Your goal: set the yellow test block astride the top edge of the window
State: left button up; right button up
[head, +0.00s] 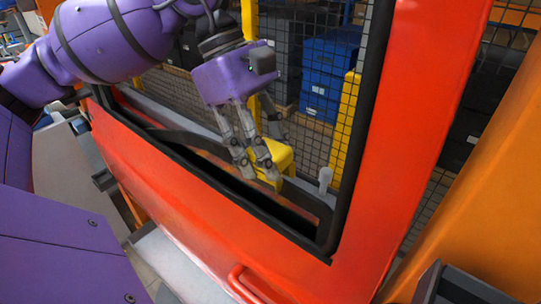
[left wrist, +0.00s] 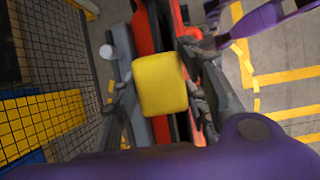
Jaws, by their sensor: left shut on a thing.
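My left gripper (head: 262,170) is shut on the yellow test block (head: 280,157), with fingers on two sides of it. The block is held at the window opening of the orange-red door (head: 405,130), near the lower sill. A dark curved band (head: 305,197) runs along the lower part of the opening; I cannot tell whether it is the window's top edge. In the left wrist view the block (left wrist: 160,85) sits between the fingers, over the door's red and black edge. It hides what lies under it, so contact cannot be told.
A black seal frames the opening, and a pale knob (head: 325,178) stands right of the block. A red handle (head: 250,285) is low on the door. Behind are a mesh fence (head: 460,205), yellow posts (head: 346,125) and blue boxes (head: 328,75).

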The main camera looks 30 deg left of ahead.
pick_arm(q)
jog(key=shift+d+r+y, duration=0.25)
jog(key=shift+y, duration=0.15)
jog(key=shift+f, duration=0.2)
jog(key=shift+f+p, duration=0.35)
jog(key=shift+f, duration=0.4)
pick_arm(e)
jog(key=shift+s+r, duration=0.25)
jog(key=shift+s, duration=0.15)
pick_arm(q)
jog(key=shift+f, duration=0.1)
pick_arm(e)
jog(key=shift+w, duration=0.1)
pick_arm(q)
jog(key=shift+f, duration=0.15)
jog(key=o, duration=0.9)
jog(key=shift+f, duration=0.1)
jog(key=o, duration=0.5)
pick_arm(e)
jog(key=shift+w, duration=0.2)
